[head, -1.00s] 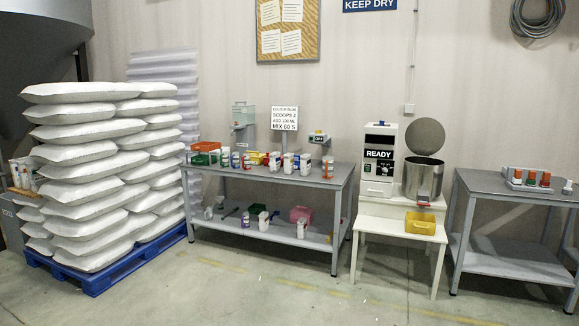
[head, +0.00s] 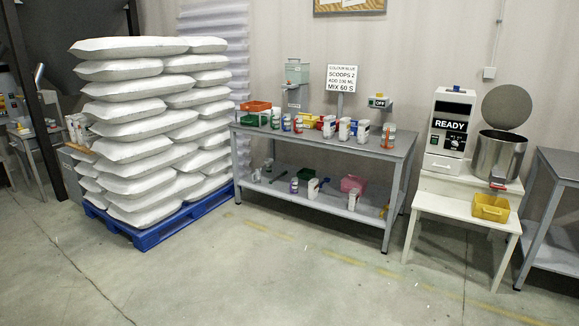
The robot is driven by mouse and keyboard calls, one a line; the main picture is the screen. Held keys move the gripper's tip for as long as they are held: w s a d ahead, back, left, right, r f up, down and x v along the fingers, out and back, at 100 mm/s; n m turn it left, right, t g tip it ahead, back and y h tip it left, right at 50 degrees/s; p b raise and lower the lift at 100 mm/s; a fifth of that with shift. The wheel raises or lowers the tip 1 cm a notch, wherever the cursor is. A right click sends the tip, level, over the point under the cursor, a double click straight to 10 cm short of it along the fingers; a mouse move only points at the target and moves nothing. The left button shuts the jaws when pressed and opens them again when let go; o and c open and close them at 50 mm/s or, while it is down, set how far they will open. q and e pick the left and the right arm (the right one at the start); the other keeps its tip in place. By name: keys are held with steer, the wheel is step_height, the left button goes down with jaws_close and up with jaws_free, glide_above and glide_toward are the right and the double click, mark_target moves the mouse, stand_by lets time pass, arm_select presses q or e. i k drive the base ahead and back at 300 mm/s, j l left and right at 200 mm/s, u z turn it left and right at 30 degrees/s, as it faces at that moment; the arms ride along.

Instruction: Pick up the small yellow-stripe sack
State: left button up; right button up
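Several small white packs with coloured marks stand on the grey workbench (head: 345,145). One has a red mark (head: 329,126), one looks mostly white (head: 344,129), and another has a dark mark (head: 362,131). A small white pack (head: 312,187) also stands on the bench's lower shelf. Neither of my grippers is in view.
Large white sacks (head: 135,130) are stacked on a blue pallet (head: 150,236). Right of the bench, a white stand (head: 455,205) holds a machine reading READY (head: 450,125), a metal pot (head: 498,157) and a yellow bin (head: 491,208). The concrete floor in front is clear.

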mark_target(345, 124)
steer(key=i, duration=2.55)
steer(key=i+z, duration=0.15)
steer(key=i, duration=0.55)
steer(key=i+z, duration=0.15)
steer(key=i, duration=0.55)
steer(key=i+j+z, duration=0.15)
steer(key=i, duration=0.55)
